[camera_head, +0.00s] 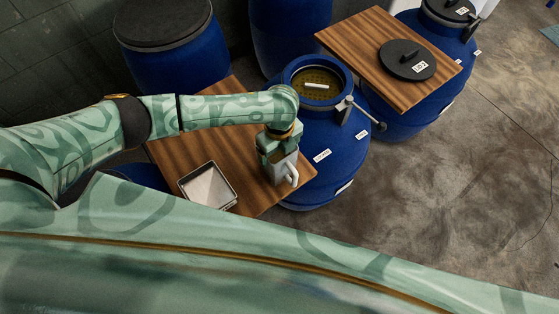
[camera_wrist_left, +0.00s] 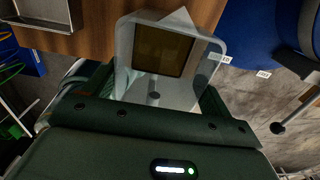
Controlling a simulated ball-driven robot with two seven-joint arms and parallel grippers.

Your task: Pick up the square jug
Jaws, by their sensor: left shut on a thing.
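The square jug (camera_head: 289,172) is a pale grey, square-mouthed jug with a handle, at the right edge of the left wooden board in the head view. My left gripper (camera_head: 278,150) is above it and shut on it, hiding its upper part. In the left wrist view the jug (camera_wrist_left: 122,50) is seen from above between the fingers of my left gripper (camera_wrist_left: 155,95), with a brownish inside. I cannot tell whether the jug touches the board. My right gripper is in neither view.
A shallow metal tray (camera_head: 233,203) lies on the wooden board (camera_head: 160,150), left of the jug. An open blue barrel (camera_head: 335,165) with a lever clamp stands close on the right. A second board (camera_head: 360,40) holds a round black lid (camera_head: 407,60).

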